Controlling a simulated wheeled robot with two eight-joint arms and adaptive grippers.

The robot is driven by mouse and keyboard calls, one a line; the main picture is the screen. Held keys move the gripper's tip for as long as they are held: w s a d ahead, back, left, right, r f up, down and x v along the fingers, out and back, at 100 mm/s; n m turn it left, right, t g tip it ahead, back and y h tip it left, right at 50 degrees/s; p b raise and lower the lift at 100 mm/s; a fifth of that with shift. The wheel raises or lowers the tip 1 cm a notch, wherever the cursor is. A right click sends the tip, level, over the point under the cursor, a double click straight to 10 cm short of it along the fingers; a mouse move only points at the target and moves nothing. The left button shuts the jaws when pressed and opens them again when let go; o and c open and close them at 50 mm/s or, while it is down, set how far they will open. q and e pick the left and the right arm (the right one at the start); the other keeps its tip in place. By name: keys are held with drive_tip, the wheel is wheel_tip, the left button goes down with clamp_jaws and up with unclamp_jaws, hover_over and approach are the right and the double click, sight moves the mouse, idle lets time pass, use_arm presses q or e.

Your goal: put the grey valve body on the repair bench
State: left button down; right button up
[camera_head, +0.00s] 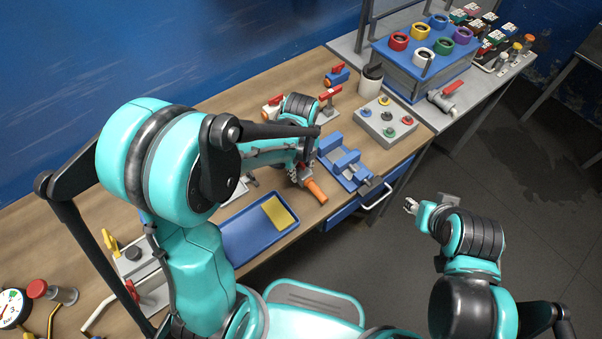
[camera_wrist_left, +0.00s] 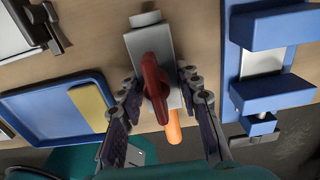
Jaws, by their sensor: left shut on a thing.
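In the left wrist view a grey valve body (camera_wrist_left: 145,48) with a dark red lever (camera_wrist_left: 155,85) lies between the fingers of my left gripper (camera_wrist_left: 160,112). The gripper is shut on it. Whether it touches the wooden bench top (camera_wrist_left: 95,58) or hangs just above it, I cannot tell. In the head view my left gripper (camera_head: 300,176) is over the wooden bench (camera_head: 225,100), between the blue tray and the blue vise, and hides most of the valve. An orange handle (camera_head: 317,191) shows beside the fingertips. My right gripper (camera_head: 411,205) is over the floor; its fingers are too small to read.
The blue vise (camera_head: 331,146) is close right of the left gripper, and the blue tray (camera_head: 245,245) with a yellow pad is on its near side. A button box (camera_head: 372,131) and other red-levered valves stand behind. A metal bench (camera_head: 433,118) adjoins at right.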

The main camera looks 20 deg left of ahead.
use_arm(q)
drive_tip(key=shift+f, duration=0.7)
drive_tip(key=shift+f, duration=0.1)
drive_tip(key=c, duration=1.1)
unclamp_jaws()
drive_tip(key=shift+o, duration=0.2)
